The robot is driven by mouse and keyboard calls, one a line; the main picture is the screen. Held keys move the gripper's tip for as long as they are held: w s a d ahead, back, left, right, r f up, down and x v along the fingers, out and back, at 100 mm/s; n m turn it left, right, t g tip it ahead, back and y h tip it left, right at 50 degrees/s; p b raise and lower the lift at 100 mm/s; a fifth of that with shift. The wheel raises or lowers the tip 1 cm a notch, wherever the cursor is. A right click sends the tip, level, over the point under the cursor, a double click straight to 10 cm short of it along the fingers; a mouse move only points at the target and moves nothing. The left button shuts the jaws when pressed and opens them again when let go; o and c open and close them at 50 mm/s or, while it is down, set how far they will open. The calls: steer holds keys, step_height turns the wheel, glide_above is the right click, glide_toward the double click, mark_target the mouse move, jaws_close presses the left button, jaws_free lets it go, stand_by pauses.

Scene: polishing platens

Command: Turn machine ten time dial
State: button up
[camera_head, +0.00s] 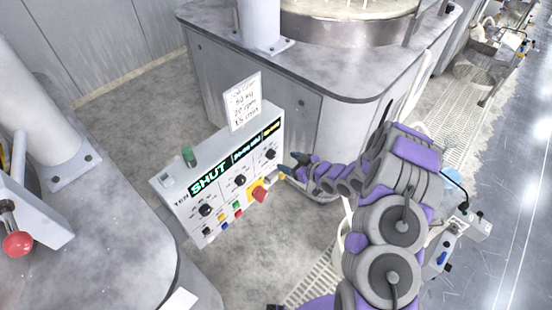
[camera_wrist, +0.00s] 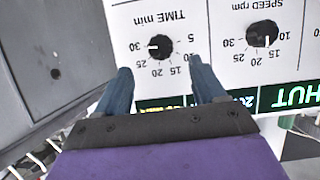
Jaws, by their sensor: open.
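The machine ten control box (camera_head: 222,178) is a white panel marked TEN, with lit displays and three black dials. Its time dial (camera_head: 270,154) is the rightmost one. In the wrist view the panel is upside down, and the time dial (camera_wrist: 161,46) is a black knob under the label TIME min. Its white mark lies on the left in that view, near 30. My gripper (camera_head: 289,171) is open, just right of the panel. In the wrist view its blue fingers (camera_wrist: 160,64) are spread either side of the dial's column, apparently short of the knob.
The speed dial (camera_wrist: 262,34) sits beside the time dial. Colored buttons and a red knob (camera_head: 259,194) are low on the panel. A paper note (camera_head: 243,101) and a green button (camera_head: 188,156) stand on top. A grey machine base (camera_head: 330,110) rises behind.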

mark_target(273, 156)
steer(key=b+x, duration=0.1)
steer(key=x, duration=0.6)
steer(key=shift+w+a, duration=0.2)
steer(key=shift+a, duration=0.05)
steer(key=shift+c, duration=0.2)
steer(key=c, duration=1)
